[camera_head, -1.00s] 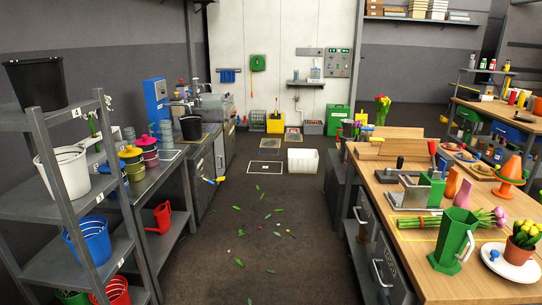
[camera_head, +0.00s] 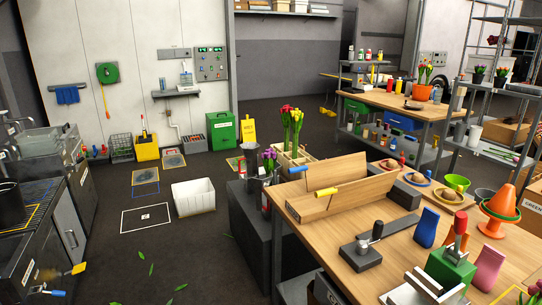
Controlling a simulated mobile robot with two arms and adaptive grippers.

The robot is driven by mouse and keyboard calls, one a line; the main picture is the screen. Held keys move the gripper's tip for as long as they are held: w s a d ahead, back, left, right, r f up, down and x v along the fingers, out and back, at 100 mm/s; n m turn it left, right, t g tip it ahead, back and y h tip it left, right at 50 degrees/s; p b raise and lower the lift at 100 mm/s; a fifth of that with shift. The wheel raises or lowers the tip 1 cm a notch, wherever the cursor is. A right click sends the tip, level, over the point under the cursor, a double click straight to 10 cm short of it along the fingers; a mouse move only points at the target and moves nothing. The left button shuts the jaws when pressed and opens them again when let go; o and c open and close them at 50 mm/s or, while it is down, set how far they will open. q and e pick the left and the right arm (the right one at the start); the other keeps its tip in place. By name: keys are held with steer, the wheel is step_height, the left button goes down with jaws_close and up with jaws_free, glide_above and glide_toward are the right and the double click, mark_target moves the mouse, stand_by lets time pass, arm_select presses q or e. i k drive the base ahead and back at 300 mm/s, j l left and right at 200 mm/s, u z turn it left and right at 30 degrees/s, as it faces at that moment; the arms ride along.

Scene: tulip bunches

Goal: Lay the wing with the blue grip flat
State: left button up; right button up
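A wooden folding fixture stands on the left part of the wooden workbench. Its back wing (camera_head: 345,168) is a raised, tilted board, and a blue grip (camera_head: 298,169) shows at its left end. Its front wing (camera_head: 350,195) is also a raised board, with a yellow grip (camera_head: 327,191) on its upper edge. The two wings lean apart with a narrow gap between them. The lower part of the back wing is hidden behind the front one. Neither of my grippers is in view.
The workbench (camera_head: 300,208) also holds a black lever tool (camera_head: 361,257), blue and pink vases, an orange cone (camera_head: 500,205) and plates. A tulip rack (camera_head: 290,155) stands behind the fixture. The aisle floor (camera_head: 200,245) has scattered leaves.

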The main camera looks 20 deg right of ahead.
mark_target(320, 174)
steer(key=i+j+z, duration=0.1)
steer(key=i+z, duration=0.15)
steer(key=i, duration=0.3)
steer(key=i+j+z, duration=0.2)
steer(key=i, duration=0.35)
steer(key=i+j+z, duration=0.25)
steer(key=i, duration=0.25)
steer(key=i+j+z, duration=0.2)
steer(key=i+j, duration=0.15)
steer(key=i, duration=0.15)
